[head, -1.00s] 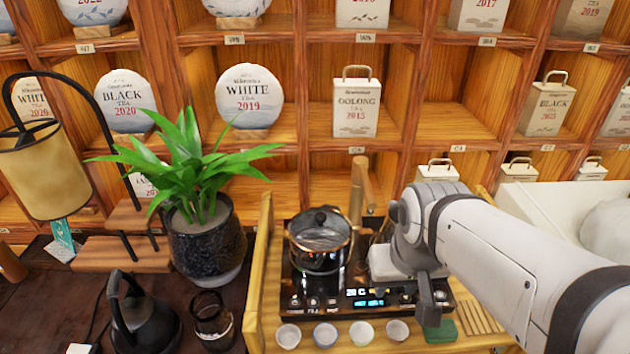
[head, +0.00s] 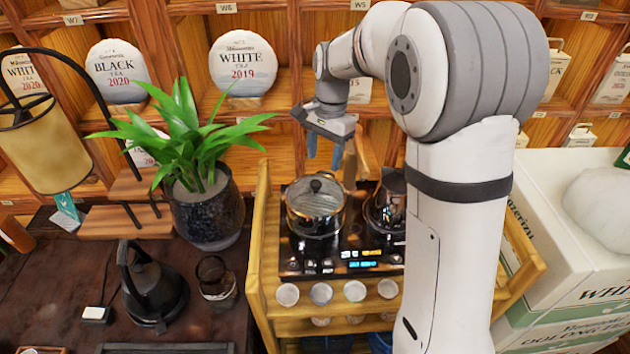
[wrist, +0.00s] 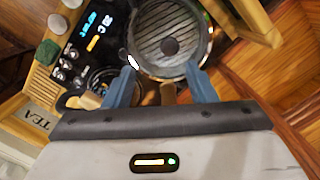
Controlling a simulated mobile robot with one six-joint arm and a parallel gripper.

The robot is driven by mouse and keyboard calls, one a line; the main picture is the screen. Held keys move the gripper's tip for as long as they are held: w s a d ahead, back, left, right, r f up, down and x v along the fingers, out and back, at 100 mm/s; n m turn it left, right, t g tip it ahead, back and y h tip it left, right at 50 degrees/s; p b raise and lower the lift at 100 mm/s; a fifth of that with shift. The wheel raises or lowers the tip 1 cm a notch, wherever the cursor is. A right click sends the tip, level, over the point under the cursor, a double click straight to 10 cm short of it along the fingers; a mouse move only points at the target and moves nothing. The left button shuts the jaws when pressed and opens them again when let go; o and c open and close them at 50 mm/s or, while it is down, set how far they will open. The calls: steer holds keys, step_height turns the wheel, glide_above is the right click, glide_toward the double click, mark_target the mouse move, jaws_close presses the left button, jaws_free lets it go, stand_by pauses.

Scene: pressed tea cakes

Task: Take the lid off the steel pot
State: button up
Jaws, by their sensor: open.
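The steel pot (head: 315,221) stands on the black cooktop, with its glass lid (head: 316,194) on top and a dark round knob (head: 316,185) at the lid's centre. In the wrist view the lid (wrist: 150,52) shows from above, its knob (wrist: 170,47) a little beyond my fingertips. My gripper (head: 324,150) is open and empty, its blue fingers pointing down above the pot and slightly to the right of the knob. In the wrist view the fingers (wrist: 160,76) stand apart on either side of the lid's near rim. I cannot tell their exact height above it.
A dark glass kettle (head: 388,205) stands right of the pot on the cooktop (head: 340,262). Small cups (head: 321,293) line the cart's front. A potted plant (head: 205,205) and a black kettle (head: 150,290) are at left. Wooden shelves rise behind; a white crate (head: 565,240) is at right.

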mark_target(316, 183)
steer(key=shift+w+a+f, duration=0.25)
steer(key=shift+w, duration=0.15)
steer(key=shift+a+f, duration=0.1)
steer(key=shift+f, duration=0.15)
steer(key=f, duration=0.2)
steer(key=f+p, duration=0.1)
steer(key=f, duration=0.1)
steer(key=a+f, duration=0.1)
steer(key=f, duration=0.2)
steer(key=shift+s+f, duration=0.1)
steer(key=shift+s, duration=0.05)
jaws_close()
